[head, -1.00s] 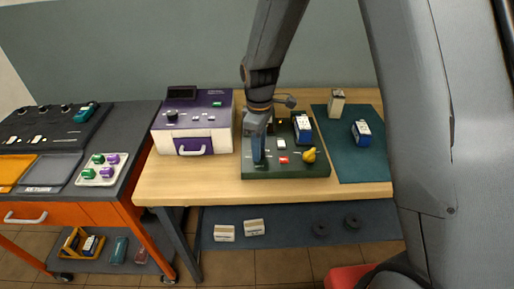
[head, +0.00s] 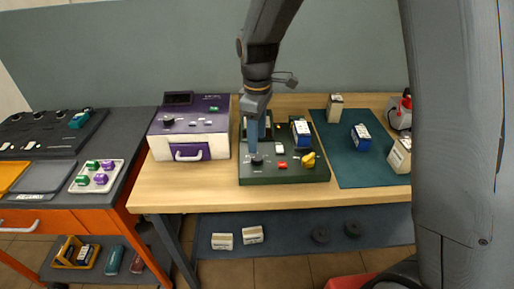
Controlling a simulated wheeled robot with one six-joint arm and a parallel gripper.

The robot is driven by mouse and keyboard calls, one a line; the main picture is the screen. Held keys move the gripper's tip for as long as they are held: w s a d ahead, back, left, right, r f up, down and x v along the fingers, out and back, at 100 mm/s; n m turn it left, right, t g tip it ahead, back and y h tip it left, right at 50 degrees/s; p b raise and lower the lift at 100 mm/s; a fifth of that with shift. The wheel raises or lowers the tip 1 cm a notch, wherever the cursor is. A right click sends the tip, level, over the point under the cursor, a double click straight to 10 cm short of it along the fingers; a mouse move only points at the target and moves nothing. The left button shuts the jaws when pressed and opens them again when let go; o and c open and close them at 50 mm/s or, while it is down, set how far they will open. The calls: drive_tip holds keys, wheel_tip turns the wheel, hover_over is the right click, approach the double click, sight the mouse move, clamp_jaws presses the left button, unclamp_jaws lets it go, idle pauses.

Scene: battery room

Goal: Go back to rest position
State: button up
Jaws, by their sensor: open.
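My gripper (head: 255,140) hangs from my raised arm over the left part of the dark green test panel (head: 285,172) on the wooden bench (head: 190,199). It points down and is open, with nothing visible between its fingers. A black knob (head: 257,160) on the panel shows just below the fingertips; I cannot tell whether they touch it. The panel also carries a blue-and-white battery (head: 301,132), a red button (head: 283,164) and a yellow lever (head: 308,161). My arm hides part of the panel's back left.
A purple-and-white box (head: 190,130) stands left of the panel. A teal mat (head: 350,174) at right holds another battery (head: 361,137) and boxes. An orange cart (head: 80,219) stands at left. A lower shelf (head: 285,229) holds small boxes and black discs. My arm hides the far right.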

drive_tip(key=shift+r, duration=0.65)
drive_tip(key=s+d+f+m+t+b, duration=0.1)
drive_tip(key=s+d+f+m, duration=0.1)
drive_tip(key=s+d+m, duration=1.1)
drive_tip(key=s+d, duration=0.1)
drive_tip(key=s, duration=0.1)
drive_tip(key=shift+s+d, duration=0.15)
drive_tip(key=shift+s, duration=0.25)
